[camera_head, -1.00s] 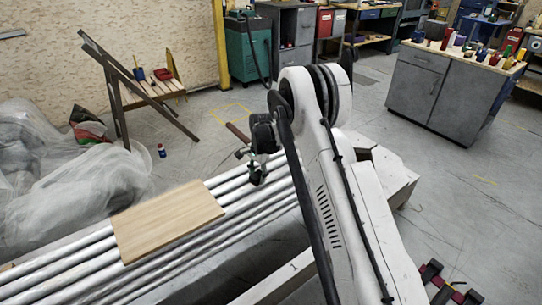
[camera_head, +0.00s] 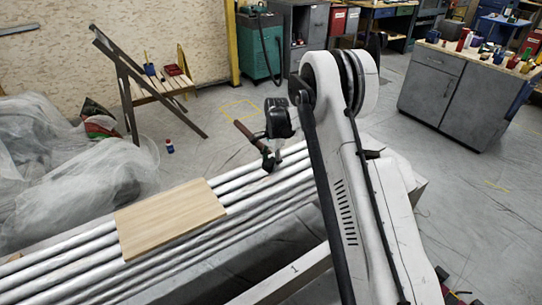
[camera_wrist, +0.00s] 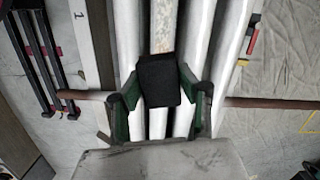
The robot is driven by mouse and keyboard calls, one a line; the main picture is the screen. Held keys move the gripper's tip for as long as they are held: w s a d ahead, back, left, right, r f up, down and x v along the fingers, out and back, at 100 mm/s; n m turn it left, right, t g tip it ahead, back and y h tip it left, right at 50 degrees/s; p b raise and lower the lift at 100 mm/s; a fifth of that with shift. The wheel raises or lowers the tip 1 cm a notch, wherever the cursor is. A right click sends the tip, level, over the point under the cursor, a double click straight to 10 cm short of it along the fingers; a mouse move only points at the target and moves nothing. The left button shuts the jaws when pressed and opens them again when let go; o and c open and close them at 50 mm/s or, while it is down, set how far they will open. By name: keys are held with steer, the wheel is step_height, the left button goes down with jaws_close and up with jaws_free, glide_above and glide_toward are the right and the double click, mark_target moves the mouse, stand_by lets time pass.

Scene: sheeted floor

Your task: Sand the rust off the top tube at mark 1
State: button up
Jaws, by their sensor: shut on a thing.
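My gripper (camera_wrist: 160,104) has green fingers shut on a black block (camera_wrist: 158,76) in the wrist view. The block lies over several pale tubes (camera_wrist: 124,30); I cannot tell whether it touches them. One tube shows a brownish rust patch (camera_wrist: 163,28) just beyond the block. A mark 1 (camera_wrist: 81,18) is on a pale beam to the left of the tubes. In the head view my gripper (camera_head: 270,162) is at the far end of the tubes (camera_head: 250,182); the block is hard to make out there. The mark 1 (camera_head: 294,268) shows near the bottom.
A wooden board (camera_head: 170,217) lies across the tubes. A brown bar (camera_head: 243,132) crosses at the far end of the tubes. A grey cabinet (camera_head: 447,90) stands at right.

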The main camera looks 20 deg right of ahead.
steer(key=shift+r+p, duration=0.45)
steer(key=shift+r, duration=1.1)
steer(key=shift+w+f, duration=0.1)
